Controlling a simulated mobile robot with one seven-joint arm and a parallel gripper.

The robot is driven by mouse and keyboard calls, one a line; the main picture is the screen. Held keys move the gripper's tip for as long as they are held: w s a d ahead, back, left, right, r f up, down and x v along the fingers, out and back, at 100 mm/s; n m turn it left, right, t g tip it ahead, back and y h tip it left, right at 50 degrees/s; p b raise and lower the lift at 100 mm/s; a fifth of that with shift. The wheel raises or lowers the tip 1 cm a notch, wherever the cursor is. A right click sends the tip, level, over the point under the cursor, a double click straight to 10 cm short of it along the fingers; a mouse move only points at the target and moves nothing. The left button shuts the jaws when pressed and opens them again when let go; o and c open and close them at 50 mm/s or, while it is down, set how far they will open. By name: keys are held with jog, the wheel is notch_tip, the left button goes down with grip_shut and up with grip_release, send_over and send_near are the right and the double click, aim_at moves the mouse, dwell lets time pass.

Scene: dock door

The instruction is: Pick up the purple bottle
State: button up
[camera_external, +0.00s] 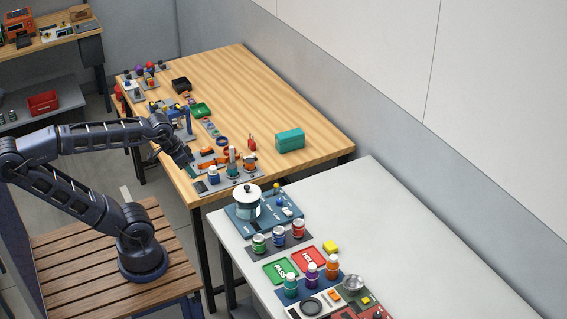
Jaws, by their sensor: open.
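A purple bottle (312,274) with a white label stands upright on a dark blue holder on the white table. A teal bottle (291,285) stands at its left and an orange bottle (332,266) at its right.
Behind the bottle lie a green tray (281,271) and a red tray (309,258). A metal bowl (353,284) is at the right. The white table's right side is clear.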

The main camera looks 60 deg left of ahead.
jog(key=o, duration=0.4)
